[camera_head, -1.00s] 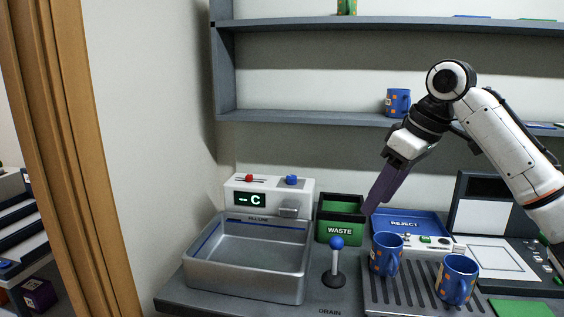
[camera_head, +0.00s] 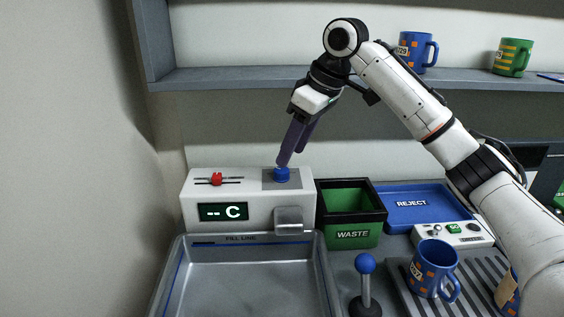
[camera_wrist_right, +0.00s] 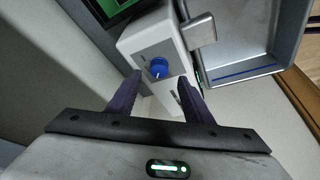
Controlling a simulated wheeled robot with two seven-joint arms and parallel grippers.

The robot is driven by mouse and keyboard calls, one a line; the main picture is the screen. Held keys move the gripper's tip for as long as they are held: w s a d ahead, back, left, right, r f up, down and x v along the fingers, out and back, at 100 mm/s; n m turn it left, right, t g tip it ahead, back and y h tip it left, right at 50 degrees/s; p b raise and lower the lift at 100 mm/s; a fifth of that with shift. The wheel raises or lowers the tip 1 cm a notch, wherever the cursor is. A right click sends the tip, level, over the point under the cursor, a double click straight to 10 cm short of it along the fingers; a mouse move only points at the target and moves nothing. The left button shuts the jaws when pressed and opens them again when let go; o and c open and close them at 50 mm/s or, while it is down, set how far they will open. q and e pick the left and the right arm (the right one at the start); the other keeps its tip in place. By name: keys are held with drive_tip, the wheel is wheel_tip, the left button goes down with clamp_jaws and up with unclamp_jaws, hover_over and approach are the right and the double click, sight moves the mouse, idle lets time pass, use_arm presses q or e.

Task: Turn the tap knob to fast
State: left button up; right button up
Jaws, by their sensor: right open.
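The tap unit (camera_head: 248,185) is a white box with a "-- C" display, a red slider (camera_head: 216,179) and a blue knob (camera_head: 281,174) on top. The blue knob also shows in the right wrist view (camera_wrist_right: 158,68), with a pale mark on it. My right gripper (camera_head: 284,163) points down with its purple fingertips just at or above the blue knob. In the right wrist view, its two fingers (camera_wrist_right: 158,84) are spread apart with the knob between and beyond them. Whether they touch the knob cannot be told. My left gripper is not in view.
A grey metal basin (camera_head: 245,280) stands in front of the tap unit. A green waste bin (camera_head: 350,220), blue reject tray (camera_head: 425,207) and blue-knobbed lever (camera_head: 366,265) are to the right. A blue mug (camera_head: 433,268) stands on the grille. A shelf runs above.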

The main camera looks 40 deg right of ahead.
sight(281, 170)
drive_tip(key=x, duration=0.5)
drive_tip(key=shift+w+f, duration=0.2)
drive_tip(key=shift+f, duration=0.1)
drive_tip(key=c, duration=1.1)
drive_tip(key=shift+o, duration=0.2)
drive_tip(key=shift+m, duration=0.4)
drive_tip(key=m, duration=0.1)
drive_tip(key=m+h, duration=0.1)
drive_tip(key=m, duration=0.1)
drive_tip(key=m+h, duration=0.1)
drive_tip(key=shift+a+m, duration=0.3)
drive_tip(key=shift+m, duration=0.1)
drive_tip(key=m+h, duration=0.2)
drive_tip(key=m, duration=0.2)
drive_tip(key=shift+a+m, duration=0.1)
drive_tip(key=shift+m, duration=0.2)
drive_tip(key=m, duration=0.2)
drive_tip(key=m+g+h, duration=0.1)
drive_tip(key=m, duration=0.2)
drive_tip(key=shift+w+r+h, duration=0.15)
drive_tip(key=shift+w+h, duration=0.05)
drive_tip(key=shift+h, duration=0.1)
drive_tip(key=shift+w+a+m+g+h, duration=0.15)
drive_tip(key=shift+m+g, duration=0.35)
drive_tip(key=shift+m, duration=0.7)
drive_tip(key=shift+s+m+g+h, duration=0.1)
drive_tip(key=shift+m+g+h, duration=0.3)
drive_tip(key=shift+m, duration=0.8)
